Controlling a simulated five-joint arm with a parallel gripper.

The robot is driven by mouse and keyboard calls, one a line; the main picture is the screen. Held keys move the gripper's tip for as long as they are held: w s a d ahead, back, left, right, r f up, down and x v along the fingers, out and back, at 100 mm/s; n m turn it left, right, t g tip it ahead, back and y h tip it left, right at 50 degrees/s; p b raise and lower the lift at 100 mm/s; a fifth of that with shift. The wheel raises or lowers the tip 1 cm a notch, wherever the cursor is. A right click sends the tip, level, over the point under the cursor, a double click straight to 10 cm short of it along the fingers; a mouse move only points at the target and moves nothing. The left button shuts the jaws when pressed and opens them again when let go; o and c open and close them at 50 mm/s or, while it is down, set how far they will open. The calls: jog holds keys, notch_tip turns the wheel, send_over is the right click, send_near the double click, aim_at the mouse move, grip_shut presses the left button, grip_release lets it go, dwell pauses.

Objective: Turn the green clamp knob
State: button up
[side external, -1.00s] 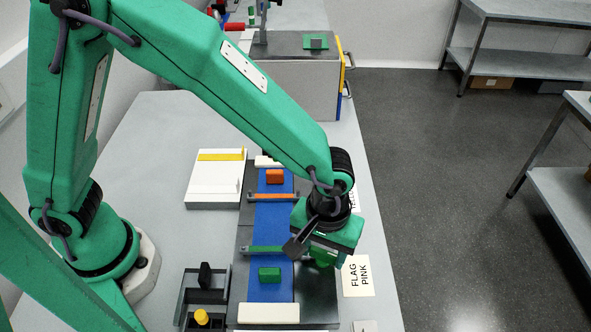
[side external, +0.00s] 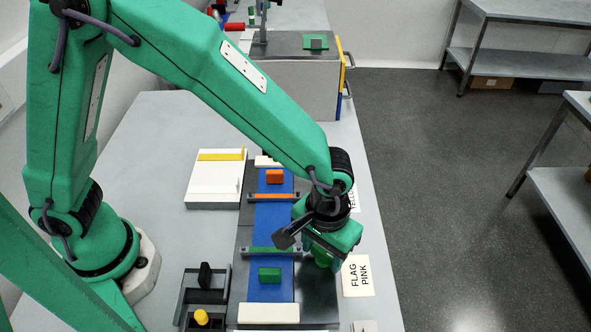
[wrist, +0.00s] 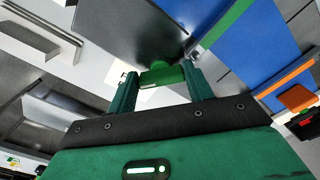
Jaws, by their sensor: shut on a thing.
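The green clamp knob (wrist: 162,75) is a flat green grip between the fingertips of my gripper (wrist: 160,84) in the wrist view. My gripper (side external: 325,261) is shut on it, pointing down at the right side of the blue strip (side external: 274,222) in the side external view. There the knob is mostly hidden by the gripper. A green clamp bar (side external: 268,250) crosses the strip just left of the gripper; it also shows in the wrist view (wrist: 226,22).
An orange bar (side external: 272,197) and an orange block (side external: 274,177) are farther back on the strip. A green block (side external: 269,274) lies nearer. A "FLAG PINK" card (side external: 358,276) is to the right. A dark tray (side external: 190,296) with a yellow piece is at the left.

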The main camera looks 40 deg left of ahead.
aim_at(322, 251)
jog(key=shift+w, duration=0.25)
jog(key=m, duration=0.9)
jog(key=shift+a+r+m, duration=0.1)
jog(key=shift+a+m, duration=0.05)
jog(key=shift+m, duration=0.25)
jog(key=o, duration=1)
jog(key=shift+s, duration=0.1)
jog(key=shift+r, duration=3.85)
